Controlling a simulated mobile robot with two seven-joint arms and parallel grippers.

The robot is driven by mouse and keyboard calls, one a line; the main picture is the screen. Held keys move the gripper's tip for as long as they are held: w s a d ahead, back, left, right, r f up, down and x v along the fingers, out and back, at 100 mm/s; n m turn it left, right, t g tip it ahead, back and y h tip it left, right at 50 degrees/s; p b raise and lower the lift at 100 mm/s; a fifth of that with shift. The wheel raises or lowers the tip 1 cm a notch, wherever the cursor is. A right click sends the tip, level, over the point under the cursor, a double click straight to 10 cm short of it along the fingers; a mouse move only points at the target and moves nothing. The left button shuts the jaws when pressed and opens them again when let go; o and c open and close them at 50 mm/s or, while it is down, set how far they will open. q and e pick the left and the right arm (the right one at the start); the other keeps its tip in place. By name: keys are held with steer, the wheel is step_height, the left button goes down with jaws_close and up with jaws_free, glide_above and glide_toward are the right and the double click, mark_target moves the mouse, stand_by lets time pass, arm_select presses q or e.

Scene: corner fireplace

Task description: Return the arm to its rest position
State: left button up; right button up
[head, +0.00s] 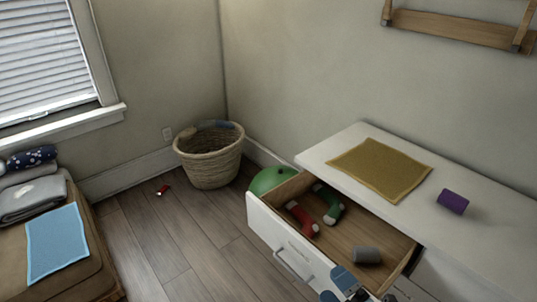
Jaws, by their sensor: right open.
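My right gripper (350,287) shows at the bottom edge of the head view, by the front right part of the open drawer (346,236). It is open, and I see nothing between its fingers. Most of my right arm is out of the picture. Inside the drawer lie a red sock-like thing (302,218), a green one (329,203) with a pale end, and a grey cylinder (366,255). My left gripper is not in view.
A wicker basket (210,165) stands in the corner, near a green ball (270,180). A small red item (163,190) lies on open floor. A bench with a blue cloth (56,243) is at left.

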arm_select(q)
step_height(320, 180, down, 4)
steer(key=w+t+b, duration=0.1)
steer(key=b, duration=1)
arm_select(e)
steer(key=s+d+f+m+g+h, duration=0.2)
steer(key=s+f+m+h, duration=0.15)
steer(key=f+m, duration=0.6)
steer(key=s+d+f+m+g+h, duration=0.2)
steer(key=s+f+m, duration=0.3)
steer(key=f+m, duration=0.5)
arm_select(q)
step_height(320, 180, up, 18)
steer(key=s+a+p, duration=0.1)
steer(key=p, duration=2.6)
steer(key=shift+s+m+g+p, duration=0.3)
arm_select(e)
step_height(320, 180, up, 19)
steer(key=s+d+m+h, duration=0.1)
steer(key=shift+s+d+r+g, duration=0.15)
steer(key=shift+s+d+g, duration=0.15)
steer(key=shift+s+g, duration=0.1)
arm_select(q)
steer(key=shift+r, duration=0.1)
